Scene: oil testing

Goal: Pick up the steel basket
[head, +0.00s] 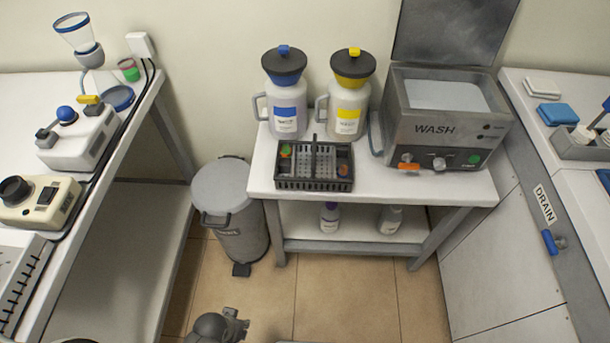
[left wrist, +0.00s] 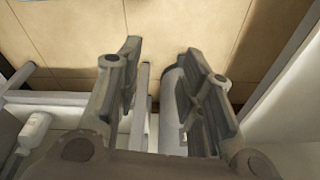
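The steel basket (head: 314,184) is a dark grey, slotted carrier with an upright middle handle. It stands on the front left part of the white table, with small coloured items inside. My left gripper (head: 236,325) is low at the bottom of the head view, in front of the table and well apart from the basket. The left wrist view shows its two fingers (left wrist: 163,75) spread with nothing held between them. The basket does not show in the left wrist view. My right gripper is not in view.
Behind the basket stand a blue-capped jug (head: 287,105) and a yellow-capped jug (head: 348,100). The WASH machine (head: 436,130) is to their right. A grey bin (head: 232,215) stands left of the table (head: 400,190). The tiled floor (head: 340,300) in front is clear.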

